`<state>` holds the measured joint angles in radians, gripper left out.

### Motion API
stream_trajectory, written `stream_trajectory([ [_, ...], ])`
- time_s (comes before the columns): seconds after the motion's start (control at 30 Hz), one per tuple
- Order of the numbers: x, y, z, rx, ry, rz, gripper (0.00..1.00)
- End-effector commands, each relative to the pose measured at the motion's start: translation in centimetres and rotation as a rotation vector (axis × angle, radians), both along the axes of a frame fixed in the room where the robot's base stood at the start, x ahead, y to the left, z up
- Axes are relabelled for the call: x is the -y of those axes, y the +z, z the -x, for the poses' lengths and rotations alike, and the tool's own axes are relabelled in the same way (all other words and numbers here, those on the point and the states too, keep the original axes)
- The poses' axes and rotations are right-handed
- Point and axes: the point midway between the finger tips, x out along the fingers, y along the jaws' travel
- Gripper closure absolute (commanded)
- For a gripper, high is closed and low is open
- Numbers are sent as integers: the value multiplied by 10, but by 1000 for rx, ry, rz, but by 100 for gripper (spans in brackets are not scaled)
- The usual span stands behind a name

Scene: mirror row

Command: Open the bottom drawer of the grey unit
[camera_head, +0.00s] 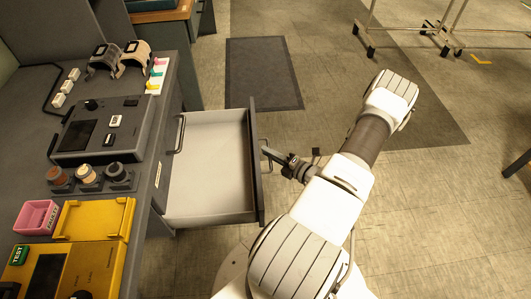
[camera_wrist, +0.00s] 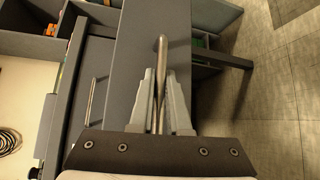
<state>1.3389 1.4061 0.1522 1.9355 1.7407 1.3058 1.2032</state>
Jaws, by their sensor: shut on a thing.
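My gripper (camera_head: 278,158) is at the bar handle on that front. In the wrist view the fingers (camera_wrist: 161,100) are shut on the drawer handle (camera_wrist: 162,52), one on each side of the bar. A second handle (camera_head: 180,133) shows on the unit's face above the open drawer, and that drawer is shut. Whether other drawers lie below the open one is hidden.
The unit's top holds a grey device (camera_head: 100,128), a yellow device (camera_head: 75,260), a pink tray (camera_head: 36,217) and several round knobs. A dark floor mat (camera_head: 262,73) lies beyond the drawer. A wheeled rack (camera_head: 410,30) stands at the back right.

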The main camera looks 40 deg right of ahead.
Motion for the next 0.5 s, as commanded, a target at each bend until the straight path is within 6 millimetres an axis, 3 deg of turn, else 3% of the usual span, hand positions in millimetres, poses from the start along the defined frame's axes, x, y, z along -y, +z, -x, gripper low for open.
stream_trajectory([
  [0.17, 1, 1, -1, 3, -1, 3, 100],
  [0.2, 1, 1, -1, 3, -1, 3, 80],
  [0.33, 1, 1, -1, 2, -1, 3, 56],
  [0.5, 0, 0, -1, 1, -1, 2, 55],
])
